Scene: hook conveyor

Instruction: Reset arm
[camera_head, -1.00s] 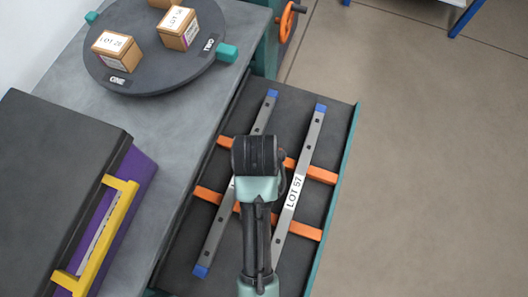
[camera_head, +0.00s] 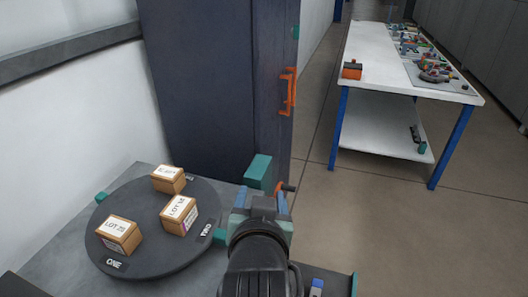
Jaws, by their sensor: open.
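My gripper (camera_head: 262,196) is at the bottom middle of the head view, seen from behind, above the right edge of the grey bench. Its fingers are apart, with no held object visible. My dark wrist and forearm run down from it to the bottom edge. A teal block (camera_head: 258,170) shows just beyond the fingers; I cannot tell whether it touches them.
A round dark turntable (camera_head: 150,250) with three labelled boxes lies to the left. A dark cabinet (camera_head: 205,90) with an orange handle (camera_head: 288,91) stands ahead. A white workbench (camera_head: 395,60) stands at back right. Open floor (camera_head: 400,235) lies to the right.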

